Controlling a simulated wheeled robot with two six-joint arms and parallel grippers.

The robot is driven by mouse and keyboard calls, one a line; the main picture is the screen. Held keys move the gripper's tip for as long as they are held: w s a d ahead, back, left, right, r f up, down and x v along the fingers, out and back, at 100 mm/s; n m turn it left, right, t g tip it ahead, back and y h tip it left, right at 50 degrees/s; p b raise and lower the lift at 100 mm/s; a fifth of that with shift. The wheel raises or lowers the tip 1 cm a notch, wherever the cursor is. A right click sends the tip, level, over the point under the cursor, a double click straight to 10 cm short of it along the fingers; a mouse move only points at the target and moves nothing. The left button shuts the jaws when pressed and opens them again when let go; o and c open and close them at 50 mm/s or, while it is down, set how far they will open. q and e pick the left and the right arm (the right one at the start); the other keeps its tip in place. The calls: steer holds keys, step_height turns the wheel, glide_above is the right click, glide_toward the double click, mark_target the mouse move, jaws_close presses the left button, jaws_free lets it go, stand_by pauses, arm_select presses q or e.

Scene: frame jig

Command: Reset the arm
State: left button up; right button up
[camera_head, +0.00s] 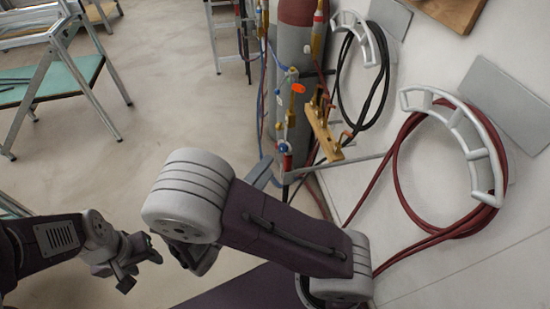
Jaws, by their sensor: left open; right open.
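My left arm comes in from the left edge, and its gripper (140,270) hangs over bare floor at the lower left. Its fingers are apart with nothing between them. My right arm crosses the lower middle, with a large pale joint and a dark link. My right gripper (200,261) shows only in part as a dark shape below that joint; the link hides the rest. I see no object held in it. Both arms are bent close together, with a small gap between the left gripper and the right arm's dark part.
A grey gas cylinder (295,75) with valves and hoses stands behind my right arm. A red hose (400,150) hangs on a white wall holder (470,125), a black hose (368,105) on another. A green-topped metal table (60,80) is at upper left. The floor between is clear.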

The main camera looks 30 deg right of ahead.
steer(key=shift+v, duration=1.1)
